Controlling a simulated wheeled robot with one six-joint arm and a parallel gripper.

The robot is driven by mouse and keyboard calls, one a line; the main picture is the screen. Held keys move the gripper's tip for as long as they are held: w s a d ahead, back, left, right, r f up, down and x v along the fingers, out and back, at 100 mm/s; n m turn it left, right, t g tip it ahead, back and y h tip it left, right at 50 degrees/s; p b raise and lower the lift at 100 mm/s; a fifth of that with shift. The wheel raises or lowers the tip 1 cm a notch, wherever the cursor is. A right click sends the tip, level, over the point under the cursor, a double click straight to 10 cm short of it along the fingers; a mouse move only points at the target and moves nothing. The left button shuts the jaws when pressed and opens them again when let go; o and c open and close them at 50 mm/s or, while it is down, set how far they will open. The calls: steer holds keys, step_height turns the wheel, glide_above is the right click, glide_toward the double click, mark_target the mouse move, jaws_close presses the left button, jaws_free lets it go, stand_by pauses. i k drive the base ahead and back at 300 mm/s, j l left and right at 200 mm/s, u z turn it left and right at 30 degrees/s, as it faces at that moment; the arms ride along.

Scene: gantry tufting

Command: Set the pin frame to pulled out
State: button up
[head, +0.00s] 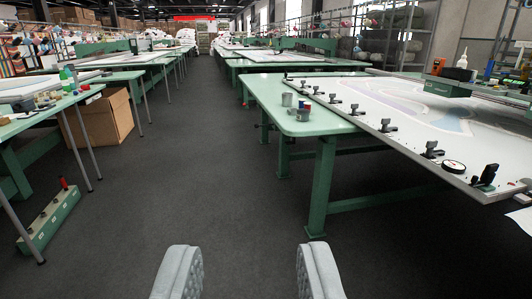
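A large white panel (400,108) in a thin light frame lies on the long green table at the right; it looks to be the pin frame. Several black clamps or handles (432,150) stand along its left edge, and a round dial (454,167) sits near its near corner. Its near corner reaches out past the green table top over the floor. I cannot tell how far it is slid. My gripper (248,265) is at the bottom middle, its two grey fingers wide apart with only floor between them. It is well away from the panel and touches nothing.
A green table (290,118) with small cans (304,112) stands at right, on green legs. Another green table (60,108) is at left, with a cardboard box (98,122) and a green floor unit (48,220) by it. The dark aisle between is clear.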

mark_target(474, 133)
steer(key=i, duration=3.5)
steer(key=i+z, duration=0.15)
steer(key=i, duration=0.4)
steer(key=i+j+z, duration=0.15)
steer(key=i, duration=0.35)
